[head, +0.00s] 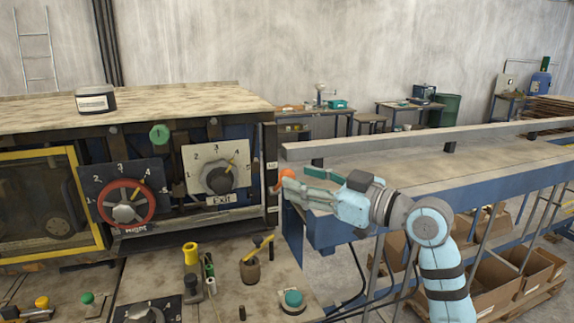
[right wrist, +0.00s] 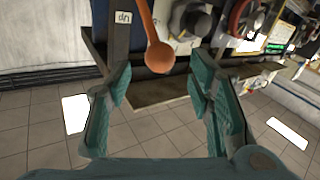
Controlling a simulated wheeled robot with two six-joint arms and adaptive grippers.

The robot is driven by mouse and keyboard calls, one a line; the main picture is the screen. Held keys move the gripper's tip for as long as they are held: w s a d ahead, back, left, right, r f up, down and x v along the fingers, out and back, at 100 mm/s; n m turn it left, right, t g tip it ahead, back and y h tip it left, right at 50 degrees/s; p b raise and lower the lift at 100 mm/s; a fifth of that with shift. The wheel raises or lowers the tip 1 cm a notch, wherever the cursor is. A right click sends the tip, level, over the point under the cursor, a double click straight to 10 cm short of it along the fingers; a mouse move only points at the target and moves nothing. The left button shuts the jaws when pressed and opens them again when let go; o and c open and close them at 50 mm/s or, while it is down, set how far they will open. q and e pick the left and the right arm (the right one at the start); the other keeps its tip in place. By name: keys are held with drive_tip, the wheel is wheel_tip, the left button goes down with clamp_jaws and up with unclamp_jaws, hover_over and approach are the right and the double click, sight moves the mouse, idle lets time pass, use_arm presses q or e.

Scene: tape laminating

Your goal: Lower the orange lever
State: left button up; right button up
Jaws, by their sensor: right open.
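The orange lever (head: 286,174) shows at the right end of the machine in the head view, partly covered by my gripper. In the right wrist view the lever (right wrist: 159,56) has a round orange knob on a slim orange arm that runs up out of the picture. My right gripper (head: 293,183) is at the lever in the head view. In the right wrist view its two teal fingers (right wrist: 160,95) are spread apart, with the knob beyond and between them; contact is not visible. My left gripper is not in view.
The machine's front carries a red wheel (head: 126,202) and a black dial (head: 218,179). A long blue-framed bench (head: 430,155) extends to the right, close to my right arm. Knobs and tools, including a yellow-topped one (head: 190,252), stand on the lower ledge.

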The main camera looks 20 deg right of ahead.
sight(287, 174)
drive_tip(key=x, duration=0.5)
drive_tip(key=shift+p, duration=0.3)
drive_tip(key=shift+s+d, duration=0.1)
drive_tip(key=shift+c, duration=0.3)
drive_tip(key=shift+f, duration=0.1)
clamp_jaws()
